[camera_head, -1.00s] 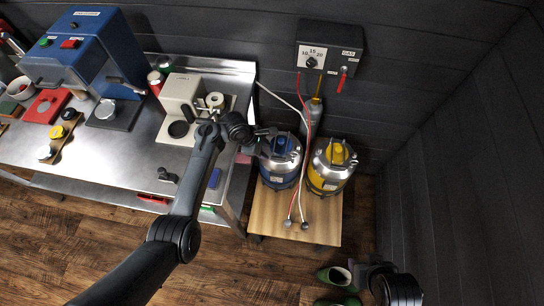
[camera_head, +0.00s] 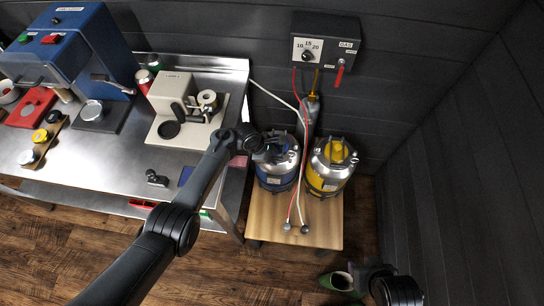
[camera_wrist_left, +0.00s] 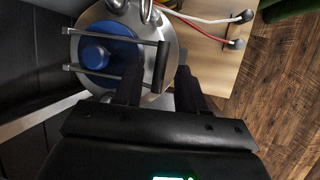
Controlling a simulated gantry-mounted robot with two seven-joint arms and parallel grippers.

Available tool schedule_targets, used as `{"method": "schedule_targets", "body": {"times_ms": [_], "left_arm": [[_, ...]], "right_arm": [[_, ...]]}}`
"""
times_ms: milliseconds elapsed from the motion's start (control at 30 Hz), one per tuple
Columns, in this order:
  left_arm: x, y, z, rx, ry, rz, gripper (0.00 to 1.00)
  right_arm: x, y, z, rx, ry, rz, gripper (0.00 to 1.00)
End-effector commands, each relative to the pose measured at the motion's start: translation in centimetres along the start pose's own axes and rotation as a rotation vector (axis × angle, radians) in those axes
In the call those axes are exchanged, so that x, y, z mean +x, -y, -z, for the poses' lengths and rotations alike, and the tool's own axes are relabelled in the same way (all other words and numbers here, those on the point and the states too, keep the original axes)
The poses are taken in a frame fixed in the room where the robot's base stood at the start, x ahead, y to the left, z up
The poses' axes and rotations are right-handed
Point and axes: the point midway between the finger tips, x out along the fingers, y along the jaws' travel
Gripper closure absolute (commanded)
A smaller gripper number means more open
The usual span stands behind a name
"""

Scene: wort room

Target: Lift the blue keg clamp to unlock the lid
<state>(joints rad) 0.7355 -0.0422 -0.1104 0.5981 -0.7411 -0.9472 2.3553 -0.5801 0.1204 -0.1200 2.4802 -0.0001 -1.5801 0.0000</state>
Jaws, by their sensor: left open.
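The blue keg (camera_head: 275,176) stands on a wooden platform, its silver lid partly covered by my left gripper (camera_head: 280,149). In the left wrist view the lid (camera_wrist_left: 100,18) shows from above with a round blue cap (camera_wrist_left: 96,53). The keg's clamp (camera_wrist_left: 161,67) has a black grip on two metal rods reaching across the cap. My left gripper (camera_wrist_left: 160,82) is open, with one finger on each side of the black grip's near end. I cannot tell whether either finger touches it. My right arm shows only in part at the lower right; its gripper cannot be made out.
A yellow keg (camera_head: 329,167) stands close to the right of the blue one. Red and white hoses (camera_head: 299,190) run down between them from a gas box (camera_head: 325,49) on the wall. A steel worktable (camera_head: 100,160) with machines is at left. The wooden platform's front (camera_head: 270,224) is mostly clear.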

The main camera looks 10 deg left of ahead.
Motion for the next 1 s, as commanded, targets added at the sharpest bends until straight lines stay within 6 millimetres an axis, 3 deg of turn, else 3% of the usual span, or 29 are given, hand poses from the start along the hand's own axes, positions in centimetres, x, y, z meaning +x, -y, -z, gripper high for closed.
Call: {"method": "schedule_targets", "body": {"times_ms": [233, 500, 1000], "left_arm": [[0.00, -0.01, -0.03, 0.000, 0.000, 0.000, 0.61], [0.00, 0.00, -0.02, 0.000, 0.001, 0.000, 1.00], [-0.57, -0.28, -0.29, -0.002, 0.002, -0.001, 1.00]], "right_arm": [[-0.02, 0.10, 0.04, 0.004, -0.001, 0.003, 0.57], [-0.01, 0.10, 0.05, 0.004, -0.001, 0.003, 0.57], [-0.62, -0.12, 0.19, -0.004, 0.001, -0.003, 0.57]]}}
